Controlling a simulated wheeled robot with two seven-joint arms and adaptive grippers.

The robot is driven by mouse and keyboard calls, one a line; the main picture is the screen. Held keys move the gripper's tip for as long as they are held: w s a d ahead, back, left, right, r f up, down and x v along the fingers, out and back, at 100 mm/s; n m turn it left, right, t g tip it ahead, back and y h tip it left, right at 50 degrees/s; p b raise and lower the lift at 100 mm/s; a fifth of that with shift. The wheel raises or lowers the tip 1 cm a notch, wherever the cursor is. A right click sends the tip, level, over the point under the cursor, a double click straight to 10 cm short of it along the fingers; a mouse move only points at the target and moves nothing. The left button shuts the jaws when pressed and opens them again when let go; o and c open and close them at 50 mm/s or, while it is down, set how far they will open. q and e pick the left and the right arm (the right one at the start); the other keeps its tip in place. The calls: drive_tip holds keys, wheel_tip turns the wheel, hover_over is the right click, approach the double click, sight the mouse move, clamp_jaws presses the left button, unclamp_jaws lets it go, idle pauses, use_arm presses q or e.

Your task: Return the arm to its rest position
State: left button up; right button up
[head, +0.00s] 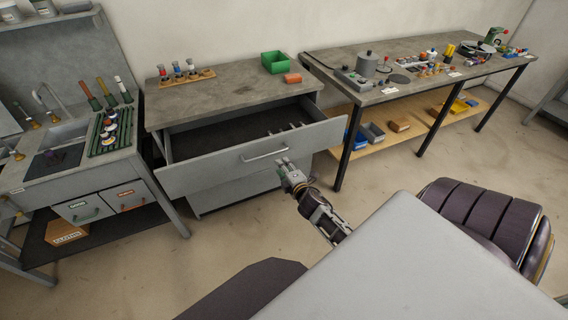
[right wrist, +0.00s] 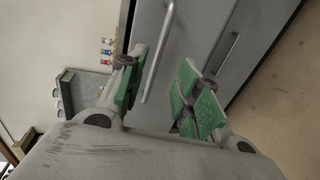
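My right gripper (head: 287,168) is in front of the grey cabinet, just below and right of the handle (head: 264,153) of its open top drawer (head: 250,153). In the right wrist view its green-padded fingers (right wrist: 163,88) are spread apart with nothing held between them. A bar handle (right wrist: 158,50) shows beyond the gap between the fingers, and a second handle (right wrist: 222,53) shows to its right. I cannot tell from these views how far the fingertips are from the drawer front. My left gripper is not in view.
The drawer juts out from under the cabinet top (head: 228,92), which bears a green bin (head: 275,62) and a rack of small bottles (head: 187,77). A sink bench (head: 70,150) stands at left, a long workbench (head: 420,65) at right. Floor (head: 400,175) before the workbench is clear.

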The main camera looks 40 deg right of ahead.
drive_tip(key=shift+s, duration=0.1)
idle(0.6)
drive_tip(key=s+a+f+m+g+y, duration=0.15)
drive_tip(key=s+f, duration=0.35)
drive_tip(key=f, duration=0.6)
drive_tip(key=s+a+f+m+g+p, duration=0.1)
drive_tip(key=s+a+f+m+g, duration=0.3)
drive_tip(key=f, duration=0.7)
drive_tip(key=s+f+m+g+y, duration=0.1)
drive_tip(key=s+f+g, duration=0.1)
drive_tip(key=s+f, duration=0.65)
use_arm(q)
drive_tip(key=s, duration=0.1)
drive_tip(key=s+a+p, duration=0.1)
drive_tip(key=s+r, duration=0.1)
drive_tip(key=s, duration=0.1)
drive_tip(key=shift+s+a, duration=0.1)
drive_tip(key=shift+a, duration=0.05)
use_arm(e)
drive_tip(key=s+a+f+m+g, duration=0.1)
drive_tip(key=s+f+m+g, duration=0.2)
drive_tip(key=s+f, duration=0.6)
drive_tip(key=s+a+f+m+g, duration=0.1)
drive_tip(key=s+f+m+g, duration=0.2)
drive_tip(key=s+f, duration=0.6)
drive_tip(key=s, duration=0.8)
drive_tip(key=shift+s+a+f, duration=0.15)
drive_tip(key=shift+a+f, duration=0.05)
drive_tip(key=shift+f, duration=0.2)
